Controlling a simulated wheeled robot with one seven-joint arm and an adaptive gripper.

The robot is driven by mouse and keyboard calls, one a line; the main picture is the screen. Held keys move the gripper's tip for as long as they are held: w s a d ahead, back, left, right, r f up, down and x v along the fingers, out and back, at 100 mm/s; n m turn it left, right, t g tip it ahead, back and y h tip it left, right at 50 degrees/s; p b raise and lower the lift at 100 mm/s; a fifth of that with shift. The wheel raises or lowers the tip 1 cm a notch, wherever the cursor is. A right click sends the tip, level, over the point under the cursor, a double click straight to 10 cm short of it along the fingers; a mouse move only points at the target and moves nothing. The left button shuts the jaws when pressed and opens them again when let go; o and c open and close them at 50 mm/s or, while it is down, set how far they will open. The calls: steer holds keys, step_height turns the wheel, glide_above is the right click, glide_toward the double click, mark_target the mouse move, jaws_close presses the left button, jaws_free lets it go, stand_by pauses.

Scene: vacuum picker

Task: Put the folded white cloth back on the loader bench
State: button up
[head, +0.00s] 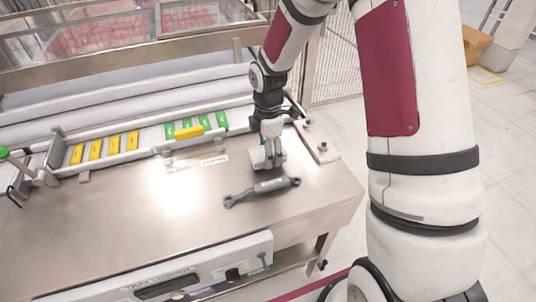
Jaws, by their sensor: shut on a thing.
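My gripper (270,148) points down over the right part of the metal loader bench (110,225). It is shut on a small whitish bundle, which looks like the folded white cloth (257,159). The cloth is partly hidden by the fingers. It is at or just above the bench top; I cannot tell whether it touches. A dark grey wrench-like tool (262,190) lies on the bench just in front of the cloth, close to it.
A rail with yellow and green pieces (132,141) runs along the back of the bench, with a loose yellow block (188,132) on it. A light plate with knobs (318,143) sits at the right edge. The bench's left and front area is clear. A cardboard box (474,47) stands at the back right.

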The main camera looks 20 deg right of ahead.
steer(key=shift+f, duration=0.85)
steer(key=shift+f, duration=0.2)
steer(key=o, duration=1.1)
step_height(320, 180, up, 12)
steer(key=shift+f, duration=0.25)
steer(key=s+r+m+t+h, duration=0.1)
steer(key=s+r+m+t, duration=0.1)
steer(key=s+r+m, duration=0.85)
steer(key=s+r+m+t, duration=0.1)
steer(key=s+r+m, duration=0.2)
steer(key=s, duration=0.4)
steer(key=s+r+m+t, duration=0.1)
steer(key=s+r+m, duration=0.3)
steer(key=s, duration=0.4)
steer(key=shift+t+y, duration=0.4)
